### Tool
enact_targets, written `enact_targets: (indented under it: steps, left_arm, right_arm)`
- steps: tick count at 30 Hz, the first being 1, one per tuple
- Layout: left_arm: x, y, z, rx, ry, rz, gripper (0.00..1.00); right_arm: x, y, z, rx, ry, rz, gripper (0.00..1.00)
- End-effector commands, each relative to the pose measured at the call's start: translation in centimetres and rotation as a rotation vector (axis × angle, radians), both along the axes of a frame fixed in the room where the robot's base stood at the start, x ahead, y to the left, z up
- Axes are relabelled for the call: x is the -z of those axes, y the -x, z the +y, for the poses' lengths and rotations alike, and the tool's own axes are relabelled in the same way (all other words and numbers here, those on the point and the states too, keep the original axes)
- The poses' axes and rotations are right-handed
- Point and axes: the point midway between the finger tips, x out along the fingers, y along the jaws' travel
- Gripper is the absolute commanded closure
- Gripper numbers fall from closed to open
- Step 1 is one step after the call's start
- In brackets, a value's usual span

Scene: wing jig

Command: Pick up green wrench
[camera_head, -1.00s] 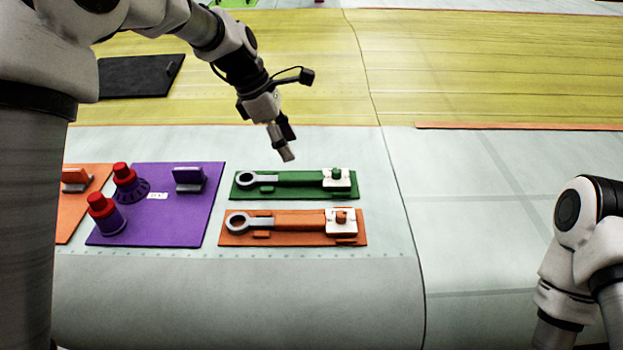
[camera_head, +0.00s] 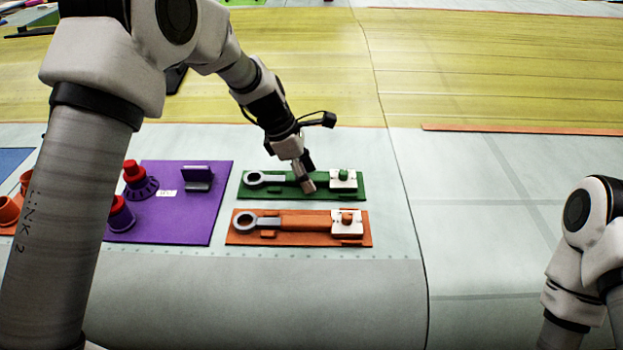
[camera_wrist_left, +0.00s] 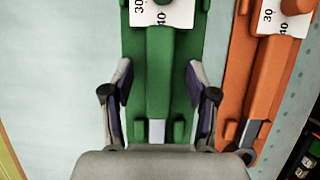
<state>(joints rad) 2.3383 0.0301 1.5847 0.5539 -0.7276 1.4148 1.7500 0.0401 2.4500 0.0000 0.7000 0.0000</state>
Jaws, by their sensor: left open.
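The green wrench (camera_head: 285,178) lies on its green board (camera_head: 246,191), with a grey ring end at the left and a white tag at the right. In the left wrist view its green handle (camera_wrist_left: 160,70) runs between my fingers. My left gripper (camera_head: 307,183) is open over the middle of the wrench. In the left wrist view the open fingers of my left gripper (camera_wrist_left: 159,95) stand on either side of the handle, apart from it. The gripper's palm hides the ring end there. My right gripper is out of view.
An orange wrench (camera_head: 300,222) on an orange board lies just nearer, parallel to the green one. A purple board (camera_head: 190,220) with red-topped parts is at the left. The pale surface to the right of the boards is clear.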

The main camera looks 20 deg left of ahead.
Motion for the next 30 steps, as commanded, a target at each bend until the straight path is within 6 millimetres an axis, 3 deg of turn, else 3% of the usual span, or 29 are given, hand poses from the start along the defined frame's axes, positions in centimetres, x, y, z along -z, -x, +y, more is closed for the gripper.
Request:
enact_targets:
  steps: [8,13,26,30]
  left_arm:
    - [0.31,0.02,0.02,0.0,-0.001,0.001,0.42]
    - [0.4,0.02,0.03,0.0,-0.001,0.0,0.98]
    - [0.4,0.02,0.01,0.0,-0.001,0.001,1.0]
    - [-0.47,-0.05,0.01,0.0,0.0,-0.001,1.0]
  right_arm:
    - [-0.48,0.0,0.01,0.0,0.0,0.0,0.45]
    - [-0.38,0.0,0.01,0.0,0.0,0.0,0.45]
    - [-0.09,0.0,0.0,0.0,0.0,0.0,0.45]
    - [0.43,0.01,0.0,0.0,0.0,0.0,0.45]
